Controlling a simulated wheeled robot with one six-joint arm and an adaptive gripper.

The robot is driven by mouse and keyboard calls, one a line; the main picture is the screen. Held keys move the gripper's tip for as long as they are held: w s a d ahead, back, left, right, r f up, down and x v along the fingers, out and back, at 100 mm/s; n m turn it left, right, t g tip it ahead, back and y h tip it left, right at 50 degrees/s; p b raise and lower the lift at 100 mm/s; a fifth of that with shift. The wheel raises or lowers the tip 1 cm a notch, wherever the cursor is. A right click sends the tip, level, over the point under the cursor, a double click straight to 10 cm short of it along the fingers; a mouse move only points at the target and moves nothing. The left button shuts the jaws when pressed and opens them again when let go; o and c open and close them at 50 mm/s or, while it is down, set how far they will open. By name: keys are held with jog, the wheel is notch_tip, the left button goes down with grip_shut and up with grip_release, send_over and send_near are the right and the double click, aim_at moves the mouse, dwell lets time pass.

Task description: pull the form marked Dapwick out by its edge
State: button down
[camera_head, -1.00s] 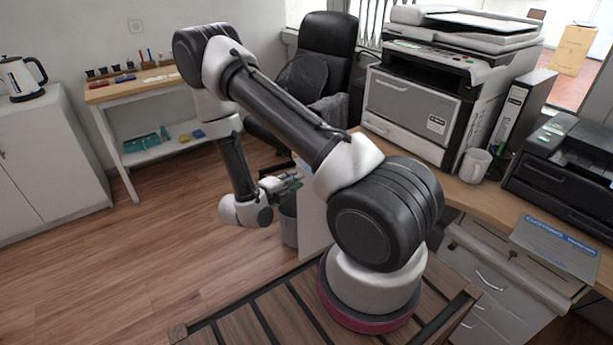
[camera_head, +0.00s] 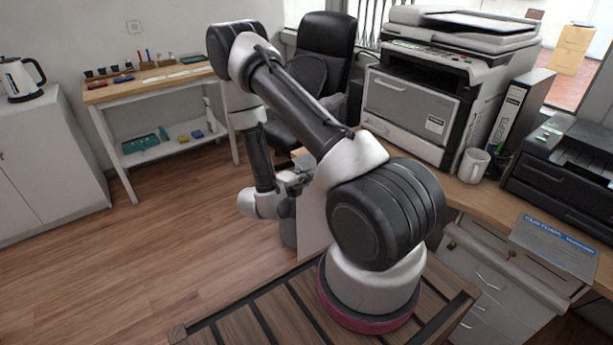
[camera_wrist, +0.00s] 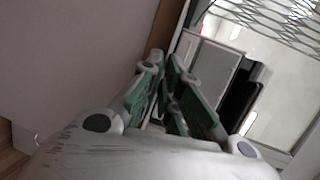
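My gripper (camera_head: 298,182) is low in the middle of the head view, in front of the office chair and far left of the sheet. In the wrist view my gripper (camera_wrist: 164,62) shows green-padded fingers with a narrow gap between the tips. Nothing shows held between them. No form is recognisable in the wrist view.
The counter (camera_head: 455,190) carries a large copier (camera_head: 420,100), a white mug (camera_head: 473,165), a binder (camera_head: 515,115) and a black printer (camera_head: 560,165). An office chair (camera_head: 325,50) stands behind my arm. The wooden floor at the left is clear.

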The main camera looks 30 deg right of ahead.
jog(key=shift+a+r, duration=0.2)
jog(key=shift+a, duration=1.7)
jog(key=shift+w+a, duration=0.1)
jog(key=shift+a+r, duration=0.75)
jog(key=shift+a, duration=0.2)
jog(key=shift+a+r, duration=0.75)
jog(key=shift+a, duration=0.2)
